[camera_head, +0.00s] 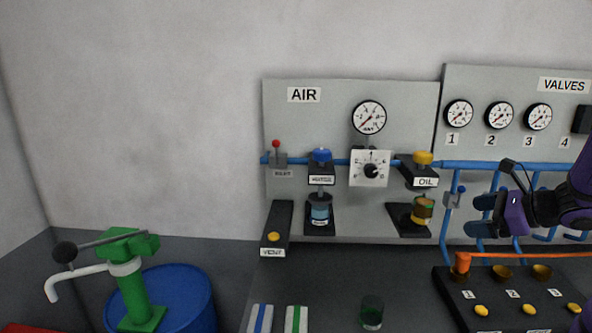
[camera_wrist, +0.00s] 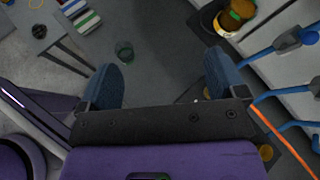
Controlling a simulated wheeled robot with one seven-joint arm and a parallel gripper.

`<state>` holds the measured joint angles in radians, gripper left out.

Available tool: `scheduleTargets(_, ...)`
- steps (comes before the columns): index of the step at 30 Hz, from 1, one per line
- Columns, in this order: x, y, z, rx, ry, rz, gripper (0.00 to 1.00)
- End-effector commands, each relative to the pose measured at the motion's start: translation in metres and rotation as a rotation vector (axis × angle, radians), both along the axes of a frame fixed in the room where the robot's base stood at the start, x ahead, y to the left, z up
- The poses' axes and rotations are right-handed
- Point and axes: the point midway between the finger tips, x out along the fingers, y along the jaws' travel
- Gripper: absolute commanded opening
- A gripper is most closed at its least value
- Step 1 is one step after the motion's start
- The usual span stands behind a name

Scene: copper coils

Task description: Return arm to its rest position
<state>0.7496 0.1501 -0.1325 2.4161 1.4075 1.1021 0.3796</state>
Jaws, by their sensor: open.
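My gripper (camera_head: 480,215) shows at the right of the head view, in front of the blue pipes of the VALVES panel. Its two blue padded fingers are spread apart with nothing between them. In the wrist view my gripper (camera_wrist: 163,85) is also open and empty, above the grey worktop. My purple arm comes in from the right edge of the head view, and the rest of it is out of the picture.
The VALVES panel (camera_head: 490,85) with gauges and blue pipes is close to my gripper. Below is a dark block (camera_head: 457,296) with cups and yellow buttons, and an orange bar (camera_head: 520,255). A green glass (camera_head: 372,312) stands on the worktop. A blue drum (camera_head: 185,295) is at left.

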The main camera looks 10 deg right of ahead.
Motion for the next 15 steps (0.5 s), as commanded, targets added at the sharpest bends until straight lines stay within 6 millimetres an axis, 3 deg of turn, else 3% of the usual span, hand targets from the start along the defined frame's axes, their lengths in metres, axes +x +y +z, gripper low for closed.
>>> scheduleTargets(5, -0.009, 0.062, 0.027, -0.19, -0.023, 0.277, 0.9)
scheduleTargets(9, -0.03, 0.114, 0.045, -0.397, -0.055, 0.55, 0.9)
scheduleTargets(15, -0.07, 0.166, 0.065, -0.715, -0.122, 0.917, 0.9)
